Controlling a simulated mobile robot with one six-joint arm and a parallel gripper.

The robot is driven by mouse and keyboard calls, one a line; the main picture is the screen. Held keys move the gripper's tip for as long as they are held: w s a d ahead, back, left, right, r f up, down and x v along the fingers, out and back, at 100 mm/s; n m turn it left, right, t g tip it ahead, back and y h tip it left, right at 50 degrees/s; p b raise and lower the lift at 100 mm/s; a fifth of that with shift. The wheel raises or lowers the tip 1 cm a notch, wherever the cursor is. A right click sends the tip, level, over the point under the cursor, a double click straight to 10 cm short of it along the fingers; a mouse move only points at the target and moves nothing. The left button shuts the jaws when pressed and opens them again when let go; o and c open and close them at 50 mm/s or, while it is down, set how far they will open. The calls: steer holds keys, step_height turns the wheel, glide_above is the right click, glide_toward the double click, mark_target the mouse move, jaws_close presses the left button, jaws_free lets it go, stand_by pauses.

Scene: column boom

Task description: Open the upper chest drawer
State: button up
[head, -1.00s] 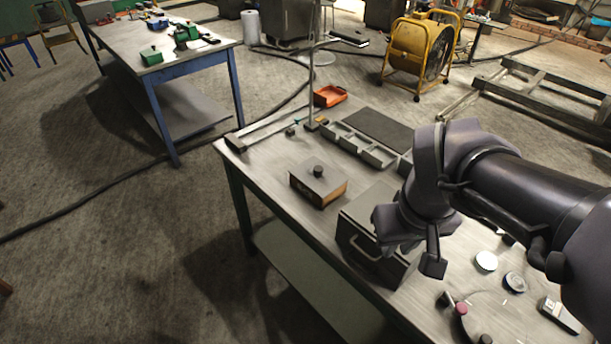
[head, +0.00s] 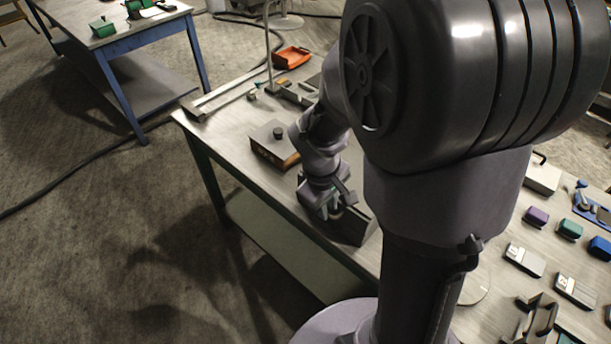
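The dark grey chest (head: 358,226) stands on the workbench near its front edge. Only a small part of it shows, because my arm and gripper cover most of it. Its drawer fronts and handles are hidden, so I cannot tell whether a drawer is open. My gripper (head: 330,206) points down at the chest and overlaps it in the picture. I cannot tell whether it touches the chest. Its fingers are small and dark against the chest, and their opening is unclear.
A brown box with a black knob (head: 276,143) stands close to the left of my gripper. An orange tray (head: 292,57) lies farther back. Several small blocks and parts, including a purple block (head: 536,215), lie on the bench at right. Open floor lies left of the bench.

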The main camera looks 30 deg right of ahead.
steer(key=shift+d+f, duration=0.15)
steer(key=shift+f, duration=0.7)
jaws_close()
stand_by(0.8)
